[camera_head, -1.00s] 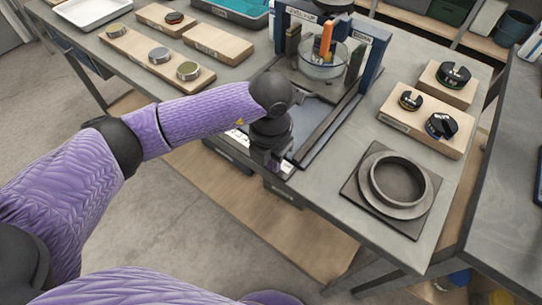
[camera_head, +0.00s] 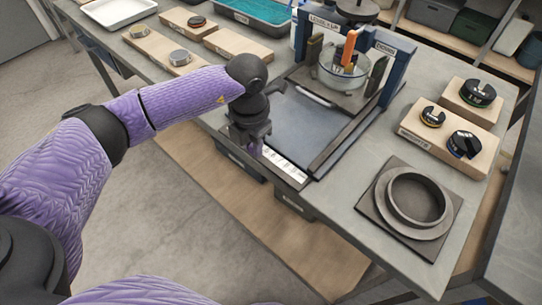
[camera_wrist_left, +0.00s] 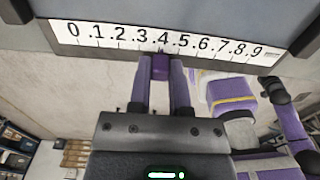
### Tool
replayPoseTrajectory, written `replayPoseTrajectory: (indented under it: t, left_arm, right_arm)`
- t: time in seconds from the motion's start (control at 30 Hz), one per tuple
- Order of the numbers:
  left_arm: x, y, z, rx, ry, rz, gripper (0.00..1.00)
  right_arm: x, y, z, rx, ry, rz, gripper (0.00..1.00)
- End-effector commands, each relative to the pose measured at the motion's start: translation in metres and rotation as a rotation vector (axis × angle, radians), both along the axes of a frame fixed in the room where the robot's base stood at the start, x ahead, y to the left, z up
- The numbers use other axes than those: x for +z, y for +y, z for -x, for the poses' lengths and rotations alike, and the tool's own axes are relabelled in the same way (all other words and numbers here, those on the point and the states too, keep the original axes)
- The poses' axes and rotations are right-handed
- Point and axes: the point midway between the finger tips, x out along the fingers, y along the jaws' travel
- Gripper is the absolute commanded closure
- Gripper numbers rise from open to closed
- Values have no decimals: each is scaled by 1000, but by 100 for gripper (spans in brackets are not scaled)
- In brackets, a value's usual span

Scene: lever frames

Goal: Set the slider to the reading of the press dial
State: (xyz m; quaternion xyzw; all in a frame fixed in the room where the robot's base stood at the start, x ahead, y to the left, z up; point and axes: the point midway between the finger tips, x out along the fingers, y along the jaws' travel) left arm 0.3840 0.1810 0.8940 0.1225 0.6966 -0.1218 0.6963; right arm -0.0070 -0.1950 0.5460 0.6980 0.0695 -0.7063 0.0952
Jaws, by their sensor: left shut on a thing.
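The slider's small purple tab (camera_wrist_left: 160,66) sits below the white number scale (camera_wrist_left: 98,34) in the left wrist view, about under the 4. My left gripper (camera_wrist_left: 160,76) is shut on this tab, one finger on each side. In the head view my left gripper (camera_head: 250,138) is at the front edge of the press, left of the visible part of the scale (camera_head: 284,164). The blue-framed press (camera_head: 391,70) stands behind, with an orange pointer (camera_head: 349,47) at a clear bowl. I cannot read a dial value. My right gripper is not in view.
Right of the press, dark slotted weights (camera_head: 464,144) sit on wooden blocks, and a grey ring (camera_head: 417,199) lies on a square plate (camera_head: 372,204). Left are wooden blocks (camera_head: 150,44) with metal discs, and a white tray (camera_head: 118,12).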

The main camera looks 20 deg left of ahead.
Motion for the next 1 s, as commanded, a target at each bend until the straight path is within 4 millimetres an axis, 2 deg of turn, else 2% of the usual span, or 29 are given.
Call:
replayPoseTrajectory:
  t: [0.13, 0.33, 0.37, 0.5, 0.8, 0.87, 1.0]
  left_arm:
    - [0, 4, -1, -1, -1, 1, 100]
    - [0, 3, -1, -1, 0, 2, 100]
    - [0, 3, -1, -1, 0, 2, 70]
    - [0, 3, -1, -1, 0, 2, 41]
    - [4, 3, -1, -1, -1, 1, 41]
    - [14, 3, -2, -1, -3, 2, 41]
    - [52, 3, -2, -2, -7, 2, 41]
  right_arm:
    - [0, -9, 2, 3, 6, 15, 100]
    - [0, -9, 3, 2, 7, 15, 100]
    - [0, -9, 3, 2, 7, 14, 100]
    - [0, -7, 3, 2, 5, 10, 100]
    - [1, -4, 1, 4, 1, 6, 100]
    - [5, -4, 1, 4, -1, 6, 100]
    - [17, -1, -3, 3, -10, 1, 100]
